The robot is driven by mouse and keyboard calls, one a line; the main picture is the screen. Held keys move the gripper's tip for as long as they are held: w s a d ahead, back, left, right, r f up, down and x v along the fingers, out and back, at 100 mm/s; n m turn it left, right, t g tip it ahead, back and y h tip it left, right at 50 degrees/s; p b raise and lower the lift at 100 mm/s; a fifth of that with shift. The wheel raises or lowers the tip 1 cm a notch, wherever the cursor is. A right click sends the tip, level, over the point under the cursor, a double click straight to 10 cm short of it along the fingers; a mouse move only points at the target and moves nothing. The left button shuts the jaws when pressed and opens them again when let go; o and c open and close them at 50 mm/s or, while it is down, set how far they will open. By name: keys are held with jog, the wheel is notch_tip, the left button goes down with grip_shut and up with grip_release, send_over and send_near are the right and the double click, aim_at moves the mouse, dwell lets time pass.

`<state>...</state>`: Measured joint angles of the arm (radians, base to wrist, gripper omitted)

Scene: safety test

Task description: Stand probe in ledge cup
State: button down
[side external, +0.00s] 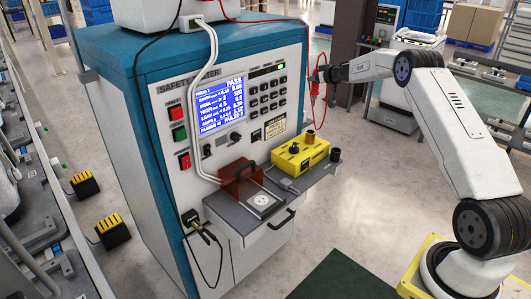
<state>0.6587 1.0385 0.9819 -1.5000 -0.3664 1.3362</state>
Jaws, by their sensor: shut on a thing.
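My gripper (316,77) is up to the right of the safety tester (232,120), above the ledge. It is shut on the red probe (313,92), which hangs roughly upright with its tip downward. A red lead runs by the probe and up past the tester. The small dark ledge cup (336,154) stands at the right end of the grey ledge (322,174). The probe is well above the cup and, in the picture, a little left of it. The fingers are too small to see in detail.
A yellow box (300,153) with a black knob and a brass-coloured post (310,137) sits on the ledge, left of the cup. A brown-red transparent cover (240,180) and a socket plate (262,200) are further left. Cables hang over the tester front.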

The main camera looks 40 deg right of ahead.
jog(key=shift+r, duration=0.3)
jog(key=s+d+f, duration=0.5)
jog(key=s+f, duration=0.5)
jog(key=f, duration=0.2)
jog(key=shift+s+f, duration=0.15)
jog(key=shift+f, duration=0.1)
jog(key=shift+f, duration=0.2)
jog(key=shift+f, duration=2.1)
jog(key=shift+f, duration=2.7)
dwell(0.8)
jog(key=shift+c, duration=1.2)
grip_release()
